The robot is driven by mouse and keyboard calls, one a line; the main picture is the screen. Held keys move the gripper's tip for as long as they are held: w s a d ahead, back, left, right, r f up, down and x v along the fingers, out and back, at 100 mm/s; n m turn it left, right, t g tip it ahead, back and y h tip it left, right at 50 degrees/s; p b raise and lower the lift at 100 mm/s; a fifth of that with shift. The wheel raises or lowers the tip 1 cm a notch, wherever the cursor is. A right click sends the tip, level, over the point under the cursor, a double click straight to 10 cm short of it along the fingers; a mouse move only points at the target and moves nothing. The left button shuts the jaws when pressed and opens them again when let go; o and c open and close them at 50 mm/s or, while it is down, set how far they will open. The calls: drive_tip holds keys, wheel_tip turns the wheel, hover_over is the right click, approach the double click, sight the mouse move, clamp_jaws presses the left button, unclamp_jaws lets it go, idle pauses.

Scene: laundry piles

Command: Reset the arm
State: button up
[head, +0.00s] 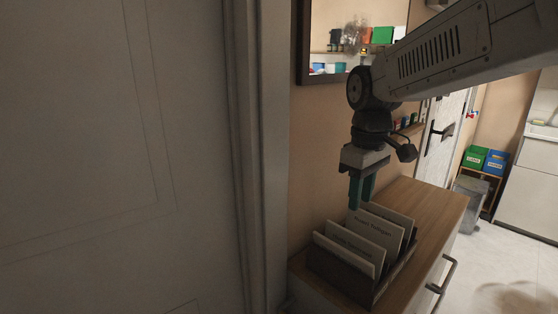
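My gripper (362,194) hangs from my arm in the head view, its teal fingers pointing down. The fingertips are just above or at the top edge of the cards in a dark holder (340,276). Whether they touch a card cannot be told. The fingers look close together, but the angle hides the gap between them. Several pale cards or envelopes with printed names, such as this front card (345,252), stand upright and slightly tilted in the holder.
The holder stands on a wooden-topped cabinet (433,207) with a dark handle. A wide white door (110,150) fills the left. A framed mirror (302,45) hangs behind my arm. Green (474,157) and blue (496,161) bins and a grey bin (468,205) stand at right; some floor is clear.

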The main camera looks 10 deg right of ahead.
drive_tip(key=s+d+f+m, duration=0.1)
drive_tip(key=s+m, duration=0.1)
drive_tip(key=s, duration=0.5)
drive_tip(key=s+d+f+m+t, duration=0.1)
drive_tip(key=s+m, duration=0.1)
drive_tip(key=s, duration=0.5)
drive_tip(key=s+d+f+m, duration=0.1)
drive_tip(key=s+m, duration=0.1)
drive_tip(key=s, duration=0.6)
drive_tip(key=shift+m, duration=0.4)
